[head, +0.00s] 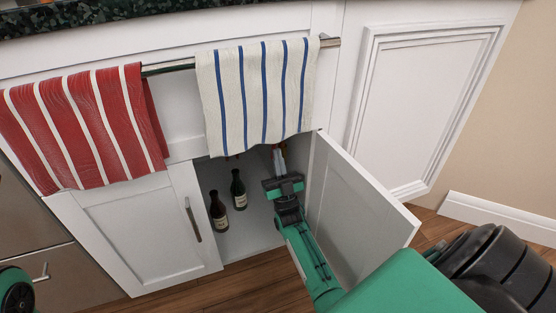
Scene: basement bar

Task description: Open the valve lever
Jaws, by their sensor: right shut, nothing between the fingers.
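My right gripper (279,162) reaches into the open cupboard under the counter, its fingers pointing up and inward close below the striped towel's lower edge. It is shut, with nothing seen between its fingers. I cannot make out the valve lever clearly. Small orange-red bits show at the fingertips and under the towel's edge, but they are too small to identify. The towel and the gripper hide the upper part of the cupboard. My left gripper is not in view.
The right cupboard door (352,200) stands open beside my right arm; the left door (146,235) is shut. Two dark bottles (218,212) (238,190) stand inside, left of the gripper. A blue-striped towel (258,95) and a red-striped towel (85,125) hang from a rail above.

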